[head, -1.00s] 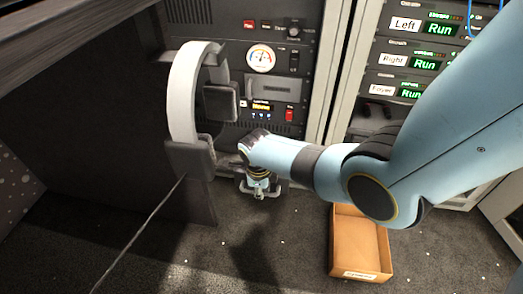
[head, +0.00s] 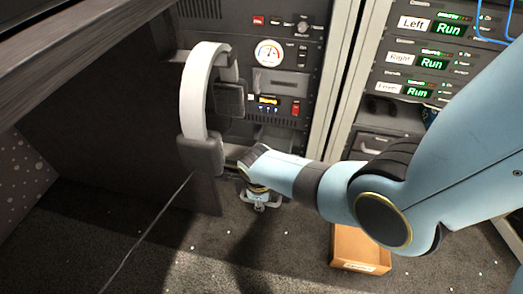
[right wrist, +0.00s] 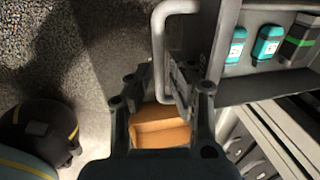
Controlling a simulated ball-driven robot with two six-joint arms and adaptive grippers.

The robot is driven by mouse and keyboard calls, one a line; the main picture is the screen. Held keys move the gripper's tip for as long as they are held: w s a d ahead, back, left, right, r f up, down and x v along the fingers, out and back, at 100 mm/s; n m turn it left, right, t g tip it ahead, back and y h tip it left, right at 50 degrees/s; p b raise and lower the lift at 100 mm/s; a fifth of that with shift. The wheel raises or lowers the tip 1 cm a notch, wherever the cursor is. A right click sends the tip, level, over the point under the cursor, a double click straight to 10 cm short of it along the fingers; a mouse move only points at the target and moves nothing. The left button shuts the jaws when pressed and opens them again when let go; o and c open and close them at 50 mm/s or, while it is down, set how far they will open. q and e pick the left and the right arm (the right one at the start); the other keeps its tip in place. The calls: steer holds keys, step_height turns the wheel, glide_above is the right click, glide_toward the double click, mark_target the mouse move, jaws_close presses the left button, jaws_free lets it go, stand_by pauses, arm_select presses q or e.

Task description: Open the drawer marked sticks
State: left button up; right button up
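The pulled-out drawer (right wrist: 225,92) shows at the upper right of the right wrist view, with several teal-labelled items (right wrist: 268,42) inside. Its pale D-shaped handle (right wrist: 159,50) stands out from its front. My right gripper (right wrist: 160,98) has its fingers apart, one on each side of the handle's near end. I see no clear contact with the handle. In the head view my right gripper (head: 261,204) is low in front of the rack, and the arm and a headset hide most of the drawer. The marking on the drawer is not readable. My left gripper is out of view.
A white-and-grey headset (head: 193,95) hangs left of the rack (head: 285,60), its cable trailing down. An orange-brown box (head: 350,245) stands on the carpet, partly behind my right arm. A second rack with Run displays (head: 420,60) is at the right. A dark desk edge is upper left.

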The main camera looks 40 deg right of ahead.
step_height(320, 180, up, 12)
steer(key=s+a, duration=0.1)
steer(key=shift+s+a, duration=0.2)
steer(key=shift+a, duration=0.1)
stand_by(0.4)
steer(key=shift+f, duration=0.15)
